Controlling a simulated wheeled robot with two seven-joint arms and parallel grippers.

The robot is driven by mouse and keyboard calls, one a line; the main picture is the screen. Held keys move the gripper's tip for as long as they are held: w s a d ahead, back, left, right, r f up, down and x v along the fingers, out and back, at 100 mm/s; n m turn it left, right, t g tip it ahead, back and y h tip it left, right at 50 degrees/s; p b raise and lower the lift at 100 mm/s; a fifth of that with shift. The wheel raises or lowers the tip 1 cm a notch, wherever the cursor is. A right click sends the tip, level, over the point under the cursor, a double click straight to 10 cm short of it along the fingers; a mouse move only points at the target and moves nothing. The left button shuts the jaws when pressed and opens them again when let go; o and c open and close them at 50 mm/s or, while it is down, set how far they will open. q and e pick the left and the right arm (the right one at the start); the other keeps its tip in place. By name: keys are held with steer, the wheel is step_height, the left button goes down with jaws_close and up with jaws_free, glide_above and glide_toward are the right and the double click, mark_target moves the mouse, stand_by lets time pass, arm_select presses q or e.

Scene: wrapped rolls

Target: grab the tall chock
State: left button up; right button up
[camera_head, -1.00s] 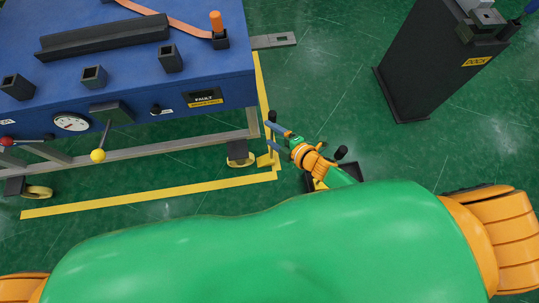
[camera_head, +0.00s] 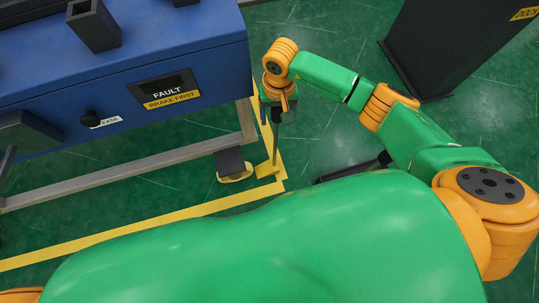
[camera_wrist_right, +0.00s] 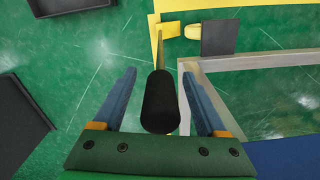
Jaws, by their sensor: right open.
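The tall chock (camera_head: 267,168) has a yellow base on the floor beside a bench caster. A thin upright rod rises from it. In the right wrist view I see its yellow base (camera_wrist_right: 170,30) and its black cylindrical grip (camera_wrist_right: 160,100), which points toward the camera. My right gripper (camera_head: 278,110) points down above the chock at the bench's right corner. Its blue fingers (camera_wrist_right: 158,76) are open, one on each side of the black grip, with gaps on both sides. The grip is mostly hidden by the gripper in the head view. My left gripper is out of view.
The blue bench (camera_head: 215,65) with its fault panel is just left of the right gripper. A metal frame rail (camera_head: 120,172) runs below it. A dark tray (camera_head: 345,172) lies on the floor to the right. A dark pedestal (camera_head: 430,50) stands at the upper right.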

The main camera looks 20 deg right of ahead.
steer(key=shift+f, duration=0.4)
steer(key=shift+r, duration=0.1)
jaws_close()
steer(key=shift+w, duration=0.1)
stand_by(0.9)
